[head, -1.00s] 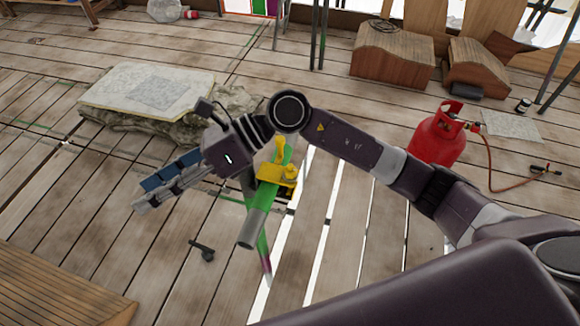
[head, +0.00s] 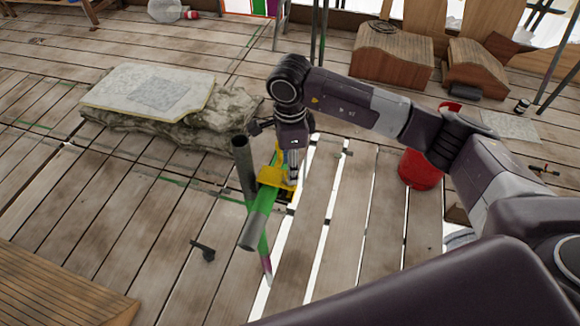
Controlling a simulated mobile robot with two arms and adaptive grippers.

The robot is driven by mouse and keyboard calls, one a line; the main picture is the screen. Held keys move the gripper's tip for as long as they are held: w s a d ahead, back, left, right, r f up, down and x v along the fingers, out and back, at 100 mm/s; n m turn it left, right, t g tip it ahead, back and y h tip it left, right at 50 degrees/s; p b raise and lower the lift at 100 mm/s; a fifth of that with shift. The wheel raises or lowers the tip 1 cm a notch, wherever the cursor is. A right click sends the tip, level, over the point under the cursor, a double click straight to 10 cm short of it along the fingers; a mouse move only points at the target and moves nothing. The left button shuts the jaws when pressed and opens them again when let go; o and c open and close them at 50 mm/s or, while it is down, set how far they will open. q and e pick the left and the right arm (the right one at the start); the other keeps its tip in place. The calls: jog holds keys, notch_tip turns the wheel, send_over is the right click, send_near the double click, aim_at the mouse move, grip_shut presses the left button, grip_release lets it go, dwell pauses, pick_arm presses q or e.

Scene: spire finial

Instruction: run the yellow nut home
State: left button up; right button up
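A yellow fitting (head: 271,178) sits around a green tube (head: 262,207) with a grey end, just below the middle of the head view. A dark upright tube (head: 243,165) stands close to its left side. I cannot pick out the yellow nut apart from the rest of the fitting, as my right gripper covers its right part. My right gripper (head: 293,179) points down over that right side. Its fingers look close together at the yellow part. I cannot tell whether they touch or grip it. My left gripper is not in view.
A stone block with a pale slab (head: 150,90) lies behind, to the left. A dark hand tool (head: 203,250) lies on the planks. The floor has open gaps between boards.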

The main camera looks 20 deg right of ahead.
jog(key=shift+f+p, duration=0.4)
jog(key=shift+f, duration=1.05)
grip_shut()
